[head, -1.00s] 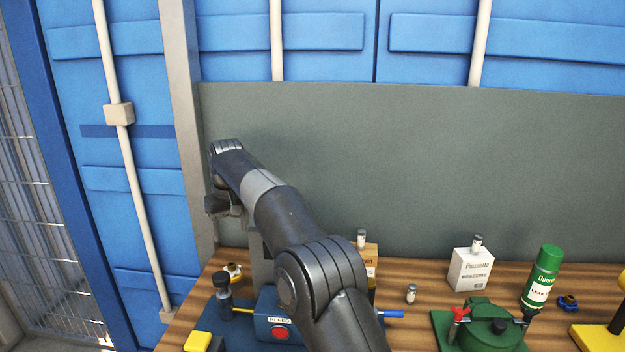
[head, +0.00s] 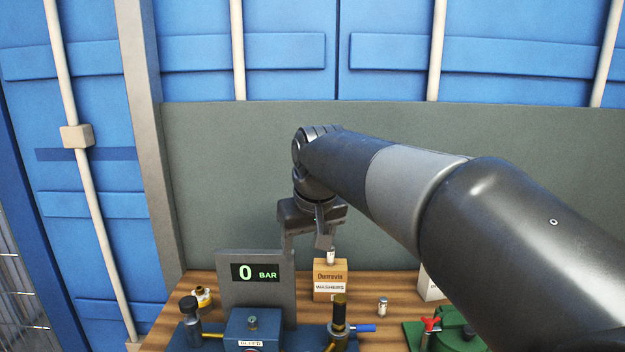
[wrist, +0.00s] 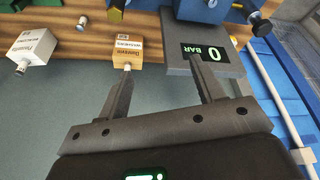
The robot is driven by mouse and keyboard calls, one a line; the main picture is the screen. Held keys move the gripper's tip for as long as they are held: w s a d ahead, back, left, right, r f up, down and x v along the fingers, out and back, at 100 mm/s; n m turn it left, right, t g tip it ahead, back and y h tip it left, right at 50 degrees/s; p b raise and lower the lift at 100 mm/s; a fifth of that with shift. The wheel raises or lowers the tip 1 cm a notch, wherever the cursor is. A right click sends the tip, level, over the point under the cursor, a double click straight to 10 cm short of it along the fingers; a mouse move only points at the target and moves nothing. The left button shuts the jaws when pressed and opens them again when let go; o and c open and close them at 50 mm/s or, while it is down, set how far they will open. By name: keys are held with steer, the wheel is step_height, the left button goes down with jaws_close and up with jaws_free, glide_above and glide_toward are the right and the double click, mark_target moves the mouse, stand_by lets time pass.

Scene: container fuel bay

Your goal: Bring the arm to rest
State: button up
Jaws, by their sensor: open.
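My gripper (head: 306,246) hangs at the end of my arm, fingers down, above the back of the wooden bench. It is open, and nothing shows between its fingers. In the wrist view my gripper (wrist: 161,70) has its two fingers well apart, one towards the brown box and one across the gauge panel. My arm reaches in from the lower right of the head view and hides part of the bench's right side.
A grey gauge panel (head: 256,296) reading 0 BAR stands left of my gripper. A brown box (head: 330,280) with a small vial on top stands just right of it. A blue unit (head: 253,328), a loose vial (head: 382,306) and a white box (wrist: 32,47) are nearby.

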steer(key=s+d+f+m, duration=0.1)
steer(key=s+d+f, duration=0.2)
steer(key=s+d, duration=0.2)
steer(key=s+d+f+m+t, duration=0.1)
steer(key=s+d+f, duration=0.3)
steer(key=s, duration=0.5)
steer(key=s+d+f+m+h, duration=0.1)
steer(key=s+d+f+m, duration=0.1)
steer(key=s+d+f, duration=0.2)
steer(key=s+d, duration=0.3)
steer(key=s, duration=0.1)
steer(key=shift+m+t, duration=0.3)
steer(key=shift+t, duration=0.1)
steer(key=shift+f, duration=0.1)
